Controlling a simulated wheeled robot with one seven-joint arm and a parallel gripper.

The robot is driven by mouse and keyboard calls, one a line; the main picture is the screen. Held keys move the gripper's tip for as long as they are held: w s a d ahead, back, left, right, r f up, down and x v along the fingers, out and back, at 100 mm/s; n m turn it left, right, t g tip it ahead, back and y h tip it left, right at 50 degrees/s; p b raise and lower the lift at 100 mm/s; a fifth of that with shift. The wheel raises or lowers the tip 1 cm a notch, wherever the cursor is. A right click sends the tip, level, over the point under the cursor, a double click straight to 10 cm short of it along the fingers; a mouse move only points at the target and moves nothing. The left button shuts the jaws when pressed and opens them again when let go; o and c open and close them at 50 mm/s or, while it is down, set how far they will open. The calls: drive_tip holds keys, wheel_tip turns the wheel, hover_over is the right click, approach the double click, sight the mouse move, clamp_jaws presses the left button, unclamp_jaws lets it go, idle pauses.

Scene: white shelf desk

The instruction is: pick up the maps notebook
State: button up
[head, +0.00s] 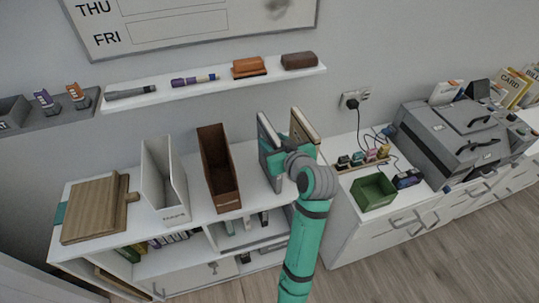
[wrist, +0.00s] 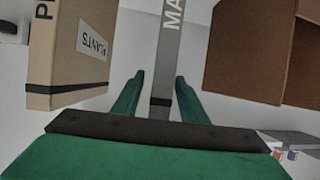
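The maps notebook (wrist: 170,55) is a slim grey upright book with white spine letters beginning "MA" in the wrist view. In the head view the grey notebook (head: 266,132) stands on the white shelf desk, partly hidden by my gripper. My gripper (wrist: 159,82) has its two green fingers apart, one on each side of the notebook's spine. A gap shows on the left side. On the right the finger looks close to the notebook, and I cannot tell whether it touches.
A tan book labelled "PLANTS" (wrist: 68,55) stands left of the fingers in the wrist view. A brown file holder (wrist: 245,50) stands to the right.

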drive_tip(key=shift+x, duration=1.5)
clamp_jaws()
drive_tip(key=shift+r, duration=0.15)
